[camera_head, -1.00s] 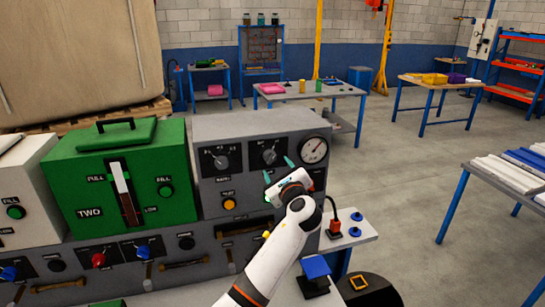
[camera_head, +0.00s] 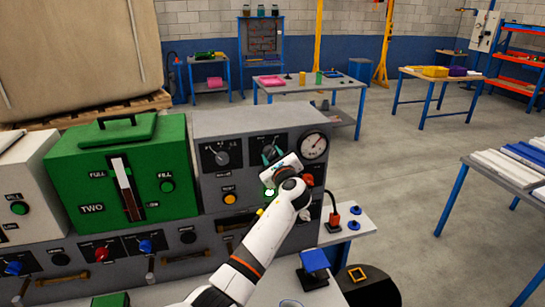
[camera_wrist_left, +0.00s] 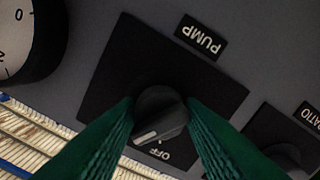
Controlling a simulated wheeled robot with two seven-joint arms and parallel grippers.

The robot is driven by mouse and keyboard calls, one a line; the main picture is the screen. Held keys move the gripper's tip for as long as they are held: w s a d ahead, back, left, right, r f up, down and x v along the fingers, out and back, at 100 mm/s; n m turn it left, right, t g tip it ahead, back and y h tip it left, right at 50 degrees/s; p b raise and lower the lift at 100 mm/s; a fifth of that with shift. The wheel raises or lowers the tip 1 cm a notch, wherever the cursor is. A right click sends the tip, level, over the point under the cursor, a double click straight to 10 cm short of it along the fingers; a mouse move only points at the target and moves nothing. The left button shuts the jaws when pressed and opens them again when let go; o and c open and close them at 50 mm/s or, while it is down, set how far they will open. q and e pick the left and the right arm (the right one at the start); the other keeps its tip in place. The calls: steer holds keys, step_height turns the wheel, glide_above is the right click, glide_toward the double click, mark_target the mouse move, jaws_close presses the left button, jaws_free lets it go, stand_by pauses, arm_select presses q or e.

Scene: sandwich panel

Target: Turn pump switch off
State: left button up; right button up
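The pump switch is a dark round knob on a black plate of the grey panel (camera_head: 208,130); the knob (camera_wrist_left: 160,108) shows in the left wrist view. A white pointer mark on it points to one side of the OFF label, not straight at it. The PUMP label (camera_wrist_left: 201,36) appears upside down there. My left gripper (camera_head: 275,153) is at this switch. Its green fingers stand one on each side of the knob and appear to press on it. In the head view the fingers and wrist partly hide the knob. My right gripper is not in view.
Left of the switch is another black knob (camera_head: 222,157), with an orange button (camera_head: 229,198) below. A round gauge (camera_head: 314,145) is just right of my gripper. A green tank (camera_head: 92,170) stands at the left. A red emergency-type switch (camera_head: 333,222) stands on the shelf at right.

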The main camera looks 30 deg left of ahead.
arm_select(q)
steer(key=shift+c, duration=0.2)
steer(key=shift+n+b, duration=5.65)
steer(key=shift+n, duration=0.35)
steer(key=o, duration=1)
steer(key=shift+d, duration=0.15)
